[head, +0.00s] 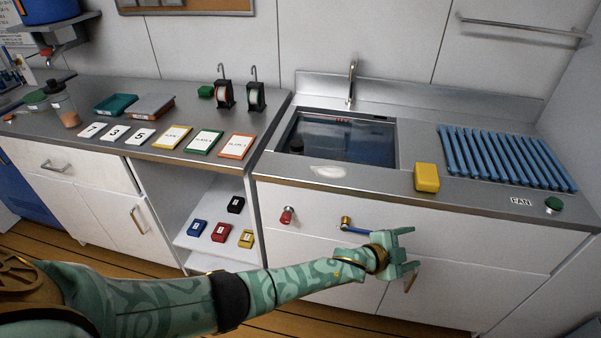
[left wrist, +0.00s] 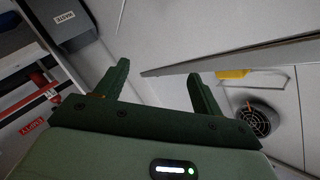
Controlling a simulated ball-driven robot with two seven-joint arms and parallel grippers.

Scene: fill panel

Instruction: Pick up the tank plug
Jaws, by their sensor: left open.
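The sink tank (head: 395,145) is set into the steel counter and seems to hold water. I cannot make out the tank plug for certain. A small dark object (head: 296,144) shows at the tank's left side, too small to identify. My left gripper (head: 414,249) is open and empty, in front of the white cabinet below the counter edge, lower than the tank and to its right. In the left wrist view its two green fingers (left wrist: 158,70) stand apart with nothing between them. My right gripper is in neither view.
A yellow block (head: 427,177) sits on the counter above my left gripper. A blue ribbed rack (head: 505,157) lies right of the tank, and a tap (head: 351,82) stands behind it. A red knob (head: 288,215) and a blue-handled lever (head: 356,229) project from the cabinet front.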

